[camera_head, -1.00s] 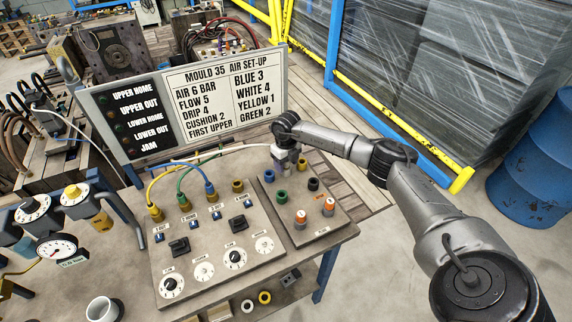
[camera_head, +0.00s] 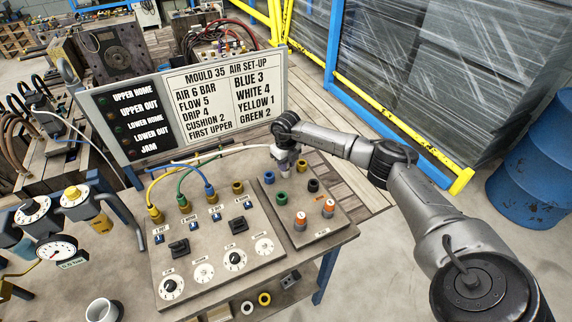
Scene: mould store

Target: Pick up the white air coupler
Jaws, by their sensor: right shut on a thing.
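My right gripper (camera_head: 284,158) comes in from the right and points down at the back edge of the small plate on the bench. It is shut on the white air coupler, at the end of the white hose (camera_head: 245,149). The gripper hides most of the coupler. The yellow (camera_head: 155,213), green (camera_head: 184,204) and blue (camera_head: 210,190) couplers sit in a row on the panel (camera_head: 215,236). A brass port (camera_head: 238,187) at the right end of that row is empty. My left gripper is not in view.
The small plate (camera_head: 305,232) carries coloured sockets and two orange-topped knobs (camera_head: 328,208). The MOULD 35 sign board (camera_head: 190,98) stands behind the panel. A gauge (camera_head: 57,247) and regulators are at left. A blue barrel (camera_head: 530,160) and yellow-blue fence stand at right.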

